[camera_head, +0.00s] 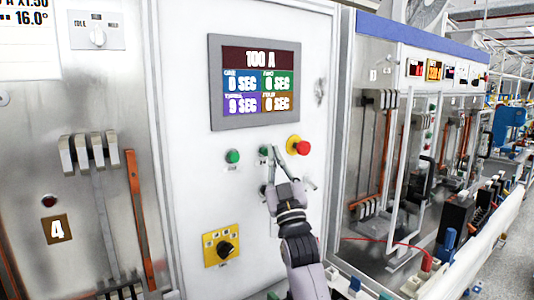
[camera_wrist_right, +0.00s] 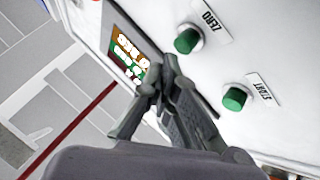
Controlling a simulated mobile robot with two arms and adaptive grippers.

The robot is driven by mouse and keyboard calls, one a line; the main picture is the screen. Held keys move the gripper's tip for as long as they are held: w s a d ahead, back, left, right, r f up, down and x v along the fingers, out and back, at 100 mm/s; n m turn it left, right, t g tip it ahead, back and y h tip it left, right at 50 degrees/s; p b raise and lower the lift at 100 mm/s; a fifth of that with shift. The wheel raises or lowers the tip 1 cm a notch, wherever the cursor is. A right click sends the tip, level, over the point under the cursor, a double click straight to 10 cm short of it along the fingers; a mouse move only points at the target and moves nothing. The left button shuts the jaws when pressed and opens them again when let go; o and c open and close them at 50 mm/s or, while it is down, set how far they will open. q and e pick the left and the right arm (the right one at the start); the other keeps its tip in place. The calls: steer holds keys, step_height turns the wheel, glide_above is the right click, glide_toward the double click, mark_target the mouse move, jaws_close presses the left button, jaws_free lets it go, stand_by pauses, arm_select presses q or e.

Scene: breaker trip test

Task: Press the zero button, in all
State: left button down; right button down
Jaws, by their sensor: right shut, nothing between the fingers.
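The zero button (camera_head: 264,150) is a small green button on the white panel, just left of my right fingertips in the head view. In the right wrist view the green zero button (camera_wrist_right: 187,40) has a ZERO label beside it. My right gripper (camera_head: 277,152) is shut and empty, reaching up to the panel between the zero button and the red stop button. In the wrist view its fingertips (camera_wrist_right: 166,68) are below and left of the zero button. A gap shows between them in the picture; I cannot tell the depth. My left gripper is not in view.
The green start button (camera_head: 232,156) is left of zero. A red stop button (camera_head: 303,148) on yellow is close at right. The display (camera_head: 257,82) above reads 100 A. A black knob (camera_head: 225,248) on a yellow plate is below. A cabinet with open bars (camera_head: 400,150) stands at right.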

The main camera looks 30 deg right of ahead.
steer(key=shift+w, duration=0.1)
stand_by(0.6)
steer(key=shift+w, duration=0.35)
steer(key=shift+w+a, duration=0.1)
steer(key=shift+w, duration=0.4)
stand_by(0.6)
steer(key=shift+s, duration=0.9)
steer(key=s, duration=0.3)
steer(key=s+p, duration=0.1)
steer(key=s, duration=0.1)
steer(key=shift+d, duration=0.3)
stand_by(0.8)
